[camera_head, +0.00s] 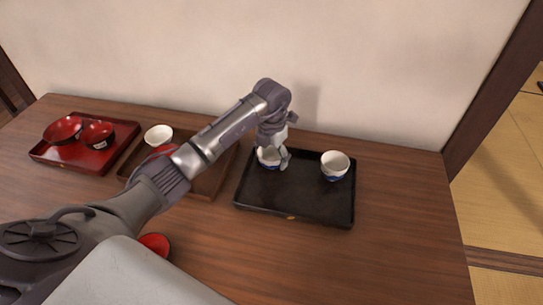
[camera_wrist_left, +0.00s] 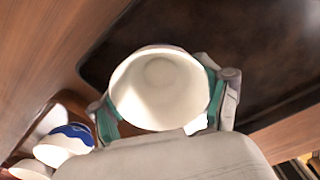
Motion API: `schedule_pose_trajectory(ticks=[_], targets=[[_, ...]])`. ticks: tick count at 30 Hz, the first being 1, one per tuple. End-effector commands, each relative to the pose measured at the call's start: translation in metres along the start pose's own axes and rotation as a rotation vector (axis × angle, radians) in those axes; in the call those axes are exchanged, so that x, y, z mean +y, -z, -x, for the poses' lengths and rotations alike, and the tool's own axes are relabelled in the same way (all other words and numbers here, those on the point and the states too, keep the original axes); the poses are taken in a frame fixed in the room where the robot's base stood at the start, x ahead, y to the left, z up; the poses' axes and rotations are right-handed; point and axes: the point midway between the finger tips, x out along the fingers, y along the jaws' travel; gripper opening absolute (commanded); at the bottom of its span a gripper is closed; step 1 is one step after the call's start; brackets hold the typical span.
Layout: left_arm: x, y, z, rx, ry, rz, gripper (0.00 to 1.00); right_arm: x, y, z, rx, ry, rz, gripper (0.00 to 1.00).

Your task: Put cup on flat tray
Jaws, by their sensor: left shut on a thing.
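My left gripper (camera_head: 273,157) is shut on a white cup (camera_head: 264,161) at the left end of the black flat tray (camera_head: 300,207). In the left wrist view, the held cup (camera_wrist_left: 158,92) shows its empty inside, with the green-padded fingers (camera_wrist_left: 163,105) on either side of its wall. The dark tray (camera_wrist_left: 250,50) lies behind it there. I cannot tell whether the cup touches the tray. A second white cup with a blue base (camera_head: 335,166) stands upright on the tray's right half. My right gripper is not in view.
A brown tray (camera_head: 205,192) with a white bowl (camera_head: 158,136) lies left of the black tray, partly behind my left arm. A red tray (camera_head: 90,160) with two red bowls is at far left. A red piece (camera_head: 155,243) shows near the arm. The tabletop's right end is clear.

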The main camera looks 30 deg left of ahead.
Motion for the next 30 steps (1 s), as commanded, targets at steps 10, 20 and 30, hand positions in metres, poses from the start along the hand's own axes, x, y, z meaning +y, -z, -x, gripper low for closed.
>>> schedule_pose_trajectory(ticks=[10,20,30], targets=[[0.0,0.0,-0.003,0.0,-0.001,0.001,0.96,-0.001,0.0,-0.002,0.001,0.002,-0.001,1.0],[0.0,0.0,-0.003,0.0,0.0,0.001,1.0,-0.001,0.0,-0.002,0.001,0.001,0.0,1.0],[0.001,-0.001,0.04,-0.005,-0.003,0.0,1.0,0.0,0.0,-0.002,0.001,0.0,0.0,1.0]])
